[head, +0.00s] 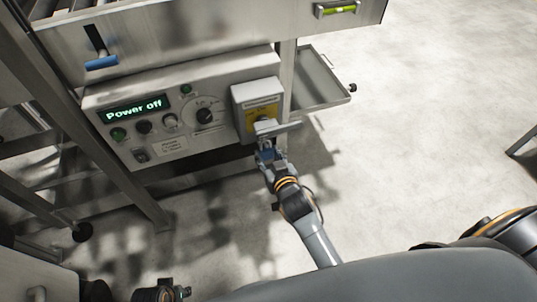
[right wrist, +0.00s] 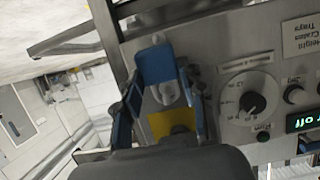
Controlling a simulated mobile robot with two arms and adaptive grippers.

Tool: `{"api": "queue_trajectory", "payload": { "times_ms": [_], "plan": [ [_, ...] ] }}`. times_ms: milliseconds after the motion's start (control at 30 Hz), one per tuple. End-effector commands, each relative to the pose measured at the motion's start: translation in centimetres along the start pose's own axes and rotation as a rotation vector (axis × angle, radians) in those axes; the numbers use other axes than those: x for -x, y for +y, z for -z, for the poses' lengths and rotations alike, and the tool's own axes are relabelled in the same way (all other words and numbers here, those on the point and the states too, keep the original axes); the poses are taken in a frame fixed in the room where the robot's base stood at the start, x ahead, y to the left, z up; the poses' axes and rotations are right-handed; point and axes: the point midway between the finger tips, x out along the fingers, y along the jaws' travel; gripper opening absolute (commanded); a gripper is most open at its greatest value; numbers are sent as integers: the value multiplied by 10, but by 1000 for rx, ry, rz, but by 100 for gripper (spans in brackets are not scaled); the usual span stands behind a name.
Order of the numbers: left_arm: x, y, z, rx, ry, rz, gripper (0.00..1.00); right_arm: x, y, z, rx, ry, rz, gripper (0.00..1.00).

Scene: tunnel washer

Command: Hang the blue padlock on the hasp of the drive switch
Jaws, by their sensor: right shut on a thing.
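The drive switch (head: 257,100) is a grey box with a yellow plate at the right end of the control panel. A grey handle or hasp part (head: 272,129) sticks out at its lower front. My right gripper (head: 268,157) is just below it, shut on the blue padlock (head: 266,154). I cannot tell whether the shackle passes through the hasp.
The control panel (head: 150,130) has knobs and a lit "Power off" display (head: 133,109). An open metal tray or flap (head: 320,78) juts out right of the switch. A frame leg (head: 125,170) stands at left. The floor to the right is free.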

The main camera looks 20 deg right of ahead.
Motion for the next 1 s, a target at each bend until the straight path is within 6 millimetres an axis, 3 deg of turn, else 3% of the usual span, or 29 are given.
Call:
{"api": "queue_trajectory", "payload": {
  "times_ms": [33,67,200,500,633,1000],
  "plan": [
    [0,0,2,0,3,1,40,0,0,0,0,1,0,7],
    [0,0,2,0,4,1,40,0,0,0,0,1,0,43],
    [2,-1,5,0,10,1,40,0,0,0,0,1,0,67],
    [2,0,2,-1,7,0,40,1,0,-1,0,-1,0,67],
    [2,0,1,-1,5,0,40,10,0,-2,0,-2,0,67],
    [2,0,2,0,4,-1,40,83,0,-2,-1,-3,0,67]
  ]
}}
